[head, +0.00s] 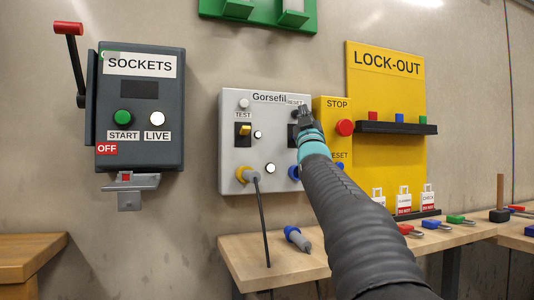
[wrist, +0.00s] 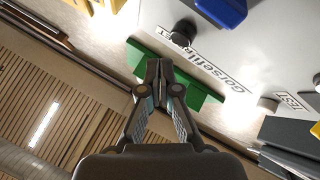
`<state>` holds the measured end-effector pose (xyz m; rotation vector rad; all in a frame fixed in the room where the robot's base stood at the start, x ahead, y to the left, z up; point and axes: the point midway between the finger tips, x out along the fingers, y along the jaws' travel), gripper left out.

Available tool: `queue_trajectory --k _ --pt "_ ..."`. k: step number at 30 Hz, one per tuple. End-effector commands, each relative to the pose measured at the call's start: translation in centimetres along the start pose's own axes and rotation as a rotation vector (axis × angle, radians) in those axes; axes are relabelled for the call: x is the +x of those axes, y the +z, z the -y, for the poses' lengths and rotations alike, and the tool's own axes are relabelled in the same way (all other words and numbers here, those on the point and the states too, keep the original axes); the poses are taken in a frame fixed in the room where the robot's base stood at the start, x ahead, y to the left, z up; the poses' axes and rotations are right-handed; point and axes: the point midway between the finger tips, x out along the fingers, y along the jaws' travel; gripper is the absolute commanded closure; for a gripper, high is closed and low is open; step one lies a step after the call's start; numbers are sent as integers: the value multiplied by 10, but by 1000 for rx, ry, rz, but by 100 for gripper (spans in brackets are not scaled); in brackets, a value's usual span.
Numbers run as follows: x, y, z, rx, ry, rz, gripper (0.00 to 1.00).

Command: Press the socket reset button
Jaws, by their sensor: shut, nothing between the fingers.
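The grey socket panel (head: 232,170) marked Gorsefil hangs on the wall in the middle of the head view. A RESET label (head: 294,102) sits at its upper right. In the wrist view a round black button (wrist: 184,30) stands beside the RESET label (wrist: 181,42). My gripper (head: 305,112) is in front of the panel's upper right corner, and it hides most of that button in the head view. In the wrist view my gripper (wrist: 158,70) is shut and empty, its tips pointing toward the panel edge, apart from the button in the picture. I cannot tell the depth gap.
A yellow box with a red STOP button (head: 344,127) stands just right of the panel, partly behind my arm. The dark SOCKETS box (head: 140,145) with a red-handled lever (head: 68,29) is at left.

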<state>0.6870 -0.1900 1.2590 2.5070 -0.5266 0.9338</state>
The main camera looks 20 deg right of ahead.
Motion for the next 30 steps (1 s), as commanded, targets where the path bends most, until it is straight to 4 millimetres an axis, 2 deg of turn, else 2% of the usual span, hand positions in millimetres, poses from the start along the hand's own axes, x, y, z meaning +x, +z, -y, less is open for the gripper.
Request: queue_trajectory --k 1,15,30 --pt "-6 0 -2 -1 1 -1 100" --pt "-32 -21 -22 -1 1 -1 100" --pt "-32 -23 -24 -1 0 1 100"
